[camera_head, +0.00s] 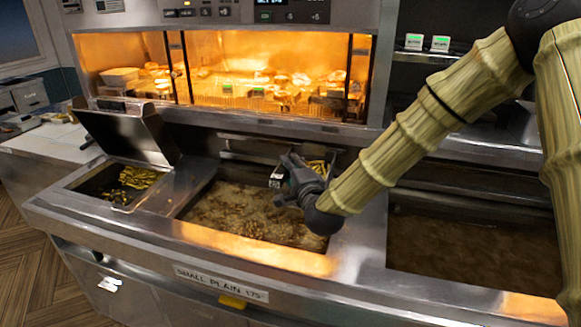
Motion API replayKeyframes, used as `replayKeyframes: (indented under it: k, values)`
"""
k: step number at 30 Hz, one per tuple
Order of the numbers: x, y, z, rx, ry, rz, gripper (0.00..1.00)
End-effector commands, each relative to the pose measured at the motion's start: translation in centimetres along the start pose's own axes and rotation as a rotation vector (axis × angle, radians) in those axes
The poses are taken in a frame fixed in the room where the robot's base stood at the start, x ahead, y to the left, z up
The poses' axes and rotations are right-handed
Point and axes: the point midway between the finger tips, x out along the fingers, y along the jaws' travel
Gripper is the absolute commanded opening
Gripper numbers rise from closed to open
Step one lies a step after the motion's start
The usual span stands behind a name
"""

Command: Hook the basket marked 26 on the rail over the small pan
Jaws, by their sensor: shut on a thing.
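The small pan (240,212) is an oil well with brown bubbling oil, and the label on the front below it reads "SMALL PLAIN 175". A metal rail (250,152) runs along its back wall. My gripper (286,176) is at the back right of this pan, shut on a basket (330,163) with yellow fries in it. The basket is mostly hidden behind my gripper and arm. A small dark tag (276,181) shows beside the fingers, its number too small to read. I cannot tell whether the basket touches the rail.
A larger pan (470,243) of still brown oil lies to the right. At left, a raised metal lid (125,132) stands behind a well with fries (138,177). A lit warming cabinet (265,75) rises behind the pans.

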Motion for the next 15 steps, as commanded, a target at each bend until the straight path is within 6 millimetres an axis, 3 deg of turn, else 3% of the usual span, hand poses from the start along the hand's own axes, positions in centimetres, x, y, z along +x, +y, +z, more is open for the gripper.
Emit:
replayKeyframes:
  k: [5, 6, 10, 15]
  values:
    - [-0.02, 0.06, 0.00, 0.001, 0.000, 0.002, 0.00]
    - [-0.02, 0.07, 0.00, 0.001, 0.000, 0.002, 0.23]
    - [-0.02, 0.07, 0.00, 0.001, 0.000, 0.002, 0.46]
    - [-0.01, 0.06, -0.01, 0.001, 0.000, 0.002, 0.46]
